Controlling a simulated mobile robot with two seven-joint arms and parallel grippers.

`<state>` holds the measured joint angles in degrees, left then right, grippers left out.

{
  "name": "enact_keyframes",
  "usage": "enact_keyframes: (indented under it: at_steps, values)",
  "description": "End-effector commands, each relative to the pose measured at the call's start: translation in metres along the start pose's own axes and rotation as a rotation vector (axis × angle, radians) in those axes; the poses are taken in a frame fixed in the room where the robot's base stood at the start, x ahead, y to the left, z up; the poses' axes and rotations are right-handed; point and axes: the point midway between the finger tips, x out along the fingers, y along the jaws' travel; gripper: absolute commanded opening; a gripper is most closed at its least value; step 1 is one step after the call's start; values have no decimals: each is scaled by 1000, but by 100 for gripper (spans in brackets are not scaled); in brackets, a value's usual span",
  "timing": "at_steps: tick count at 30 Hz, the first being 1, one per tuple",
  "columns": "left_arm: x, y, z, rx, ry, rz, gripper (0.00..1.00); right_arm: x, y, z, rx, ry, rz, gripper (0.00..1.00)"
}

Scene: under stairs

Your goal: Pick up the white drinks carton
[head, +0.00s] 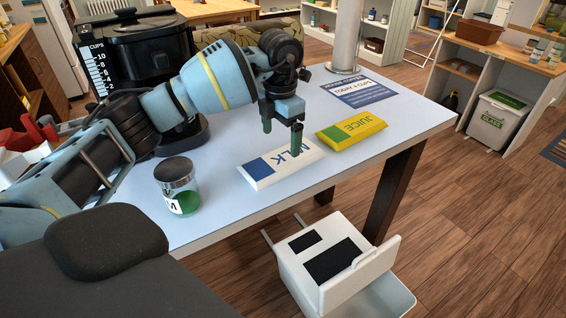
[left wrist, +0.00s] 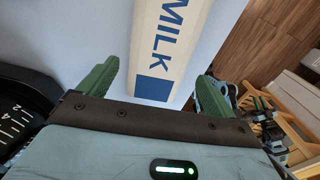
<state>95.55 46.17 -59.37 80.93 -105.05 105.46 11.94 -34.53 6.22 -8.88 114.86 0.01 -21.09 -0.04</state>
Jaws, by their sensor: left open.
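The white drinks carton (head: 262,175), marked MILK with a blue block, lies flat on the pale table (head: 225,222). My left gripper (head: 282,138) is open and empty above the carton, with its fingers pointing down. One green fingertip overlaps the carton's far part in the head view; whether it touches cannot be told. In the left wrist view the carton (left wrist: 168,45) lies ahead, between the lines of the two spread green fingers (left wrist: 155,85).
A yellow juice carton (head: 352,133) lies just right of the milk. A glass jar with green contents (head: 177,187) stands at front left. A black coffee maker (head: 150,60) stands behind my arm. A printed sheet (head: 358,90) lies farther back.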

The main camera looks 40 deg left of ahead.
Motion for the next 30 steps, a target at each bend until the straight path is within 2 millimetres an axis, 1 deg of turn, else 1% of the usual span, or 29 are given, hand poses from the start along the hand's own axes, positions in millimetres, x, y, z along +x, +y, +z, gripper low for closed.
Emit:
enact_keyframes:
  at_steps: [2, 4, 12, 14, 18, 23, 26, 30]
  values:
    - [0, 0, 0, 0, -1, 0, 91, 0, 0, -1, 0, 1, 0, 23]
    - [6, 0, 1, 0, 1, 0, 91, 0, 0, -2, 0, 4, 0, 23]
    - [42, -2, 4, -1, 0, 0, 91, 0, 1, -10, -2, 18, 2, 23]
    - [47, -2, 4, -1, 0, 0, 91, 1, 1, -12, -2, 21, 2, 23]
    - [51, -2, 4, 0, -3, 1, 91, 1, 1, -12, -2, 23, 2, 23]
    - [51, -2, 4, 0, -2, 1, 91, 1, 1, -12, -2, 23, 2, 23]
    - [51, -2, 4, 0, -2, 1, 79, 1, 1, -11, -2, 21, 2, 23]
    - [51, -2, 4, 0, -2, 1, 61, 0, 1, -10, -2, 18, 2, 23]
